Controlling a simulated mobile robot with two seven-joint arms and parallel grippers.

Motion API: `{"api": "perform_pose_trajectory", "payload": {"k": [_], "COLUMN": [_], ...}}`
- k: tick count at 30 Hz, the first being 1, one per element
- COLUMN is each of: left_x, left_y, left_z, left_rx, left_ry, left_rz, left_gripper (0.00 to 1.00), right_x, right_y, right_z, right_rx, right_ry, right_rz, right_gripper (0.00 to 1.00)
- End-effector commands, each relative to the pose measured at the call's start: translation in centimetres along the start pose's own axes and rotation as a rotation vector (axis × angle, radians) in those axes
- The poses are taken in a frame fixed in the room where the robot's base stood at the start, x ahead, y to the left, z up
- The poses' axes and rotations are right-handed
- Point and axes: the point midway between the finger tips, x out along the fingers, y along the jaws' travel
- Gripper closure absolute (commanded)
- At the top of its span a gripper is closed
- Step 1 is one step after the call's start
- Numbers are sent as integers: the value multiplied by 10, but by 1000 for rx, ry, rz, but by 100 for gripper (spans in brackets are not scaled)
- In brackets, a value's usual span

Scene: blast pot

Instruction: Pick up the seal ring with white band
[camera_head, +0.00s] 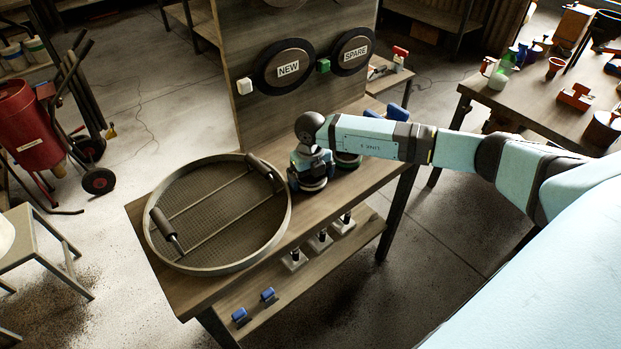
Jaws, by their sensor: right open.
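My right gripper (311,174) points down over the table, just right of the round sieve. It is open, and its fingertips are hard to make out. Right under it is a dark, round ring-like piece (308,187) with a pale edge, probably the seal ring with white band. The gripper covers its top, and I cannot tell whether the fingers touch it. A second dark round piece with a greenish edge (348,163) sits behind it to the right, partly hidden by my right arm. My left gripper is not in view.
A large round sieve (281,229) with two handles fills the table's (146,221) left part. An upright board (231,47) at the back bears dark discs marked NEW (288,69) and SPARE (355,50). A shelf below holds small blue pieces (268,294).

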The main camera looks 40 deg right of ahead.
Motion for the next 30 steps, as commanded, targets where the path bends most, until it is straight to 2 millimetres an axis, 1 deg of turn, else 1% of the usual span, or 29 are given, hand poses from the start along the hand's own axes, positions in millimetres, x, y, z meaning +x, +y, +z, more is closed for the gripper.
{"api": "perform_pose_trajectory", "payload": {"k": [2,3,5,6,7,16,20,23,26,29,30], "left_x": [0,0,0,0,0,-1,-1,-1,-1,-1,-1], "left_y": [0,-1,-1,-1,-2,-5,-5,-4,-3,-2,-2], "left_z": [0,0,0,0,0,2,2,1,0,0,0], "left_rx": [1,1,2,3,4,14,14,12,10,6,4], "left_ry": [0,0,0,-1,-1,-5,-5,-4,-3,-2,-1], "left_rz": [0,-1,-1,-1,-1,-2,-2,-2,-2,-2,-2], "left_gripper": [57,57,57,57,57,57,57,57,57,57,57], "right_x": [-1,-1,-1,-1,-1,-2,-9,-20,-38,-63,-74], "right_y": [0,0,0,0,0,0,0,0,-1,0,0], "right_z": [0,0,0,0,0,0,1,2,2,2,2], "right_rx": [0,0,0,0,0,1,1,1,2,0,-1], "right_ry": [-1,-1,-1,-1,-1,-1,-2,-4,-5,-6,-6], "right_rz": [0,0,0,0,0,1,1,2,1,1,1], "right_gripper": [0,2,16,25,32,33,33,33,33,33,33]}}
